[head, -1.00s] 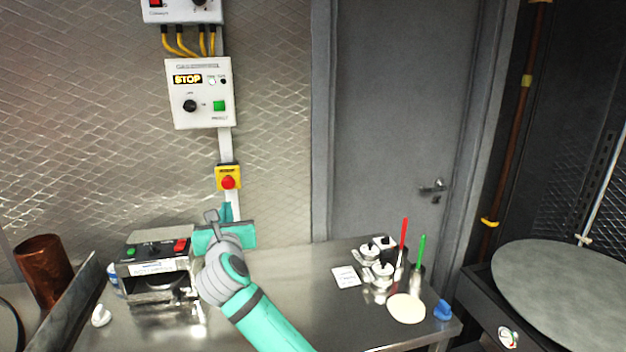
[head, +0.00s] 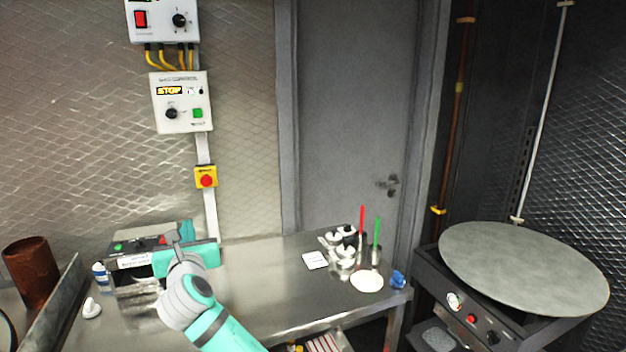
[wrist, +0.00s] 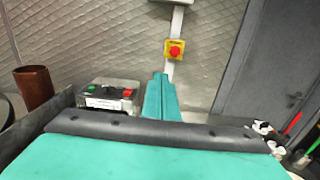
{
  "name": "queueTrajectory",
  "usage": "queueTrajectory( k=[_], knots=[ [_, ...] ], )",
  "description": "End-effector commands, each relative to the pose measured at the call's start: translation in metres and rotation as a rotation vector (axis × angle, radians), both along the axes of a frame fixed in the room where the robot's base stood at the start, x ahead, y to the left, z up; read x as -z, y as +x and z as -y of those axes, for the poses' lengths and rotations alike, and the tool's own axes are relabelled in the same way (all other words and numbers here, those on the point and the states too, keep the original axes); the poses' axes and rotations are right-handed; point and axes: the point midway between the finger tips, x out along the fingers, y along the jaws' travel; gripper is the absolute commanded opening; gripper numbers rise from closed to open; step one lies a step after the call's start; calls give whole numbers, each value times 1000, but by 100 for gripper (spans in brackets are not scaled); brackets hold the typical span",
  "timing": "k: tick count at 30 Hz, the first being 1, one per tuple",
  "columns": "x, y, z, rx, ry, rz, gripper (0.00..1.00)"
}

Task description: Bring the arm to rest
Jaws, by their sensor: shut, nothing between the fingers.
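My gripper (wrist: 158,97) shows at the middle of the wrist view, its two teal fingers together with nothing between them. In the head view my teal and grey arm reaches up from the bottom edge, and my gripper (head: 186,258) is above the left part of the steel table (head: 270,283). It overlaps the small machine with green and red buttons (head: 133,262) in the picture. That machine also shows left of my fingers in the wrist view (wrist: 106,97). I cannot tell the exact gap between them.
A copper pot (head: 32,272) stands at the left. Small metal pots (head: 343,250), red and green sticks (head: 362,228), a white card (head: 315,260) and a pale disc (head: 367,281) are at the table's right. A round griddle (head: 525,268) stands further right. The table's middle is clear.

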Motion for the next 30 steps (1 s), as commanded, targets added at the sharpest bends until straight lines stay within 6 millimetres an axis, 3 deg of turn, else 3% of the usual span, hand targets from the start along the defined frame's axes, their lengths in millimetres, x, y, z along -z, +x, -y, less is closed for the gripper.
queueTrajectory(
  k=[17,24,30],
  knots=[
    [65,-25,1,-63,399,-169,0],
    [120,-56,6,-95,751,-318,0],
    [167,-85,21,-91,1058,-437,0]
  ],
)
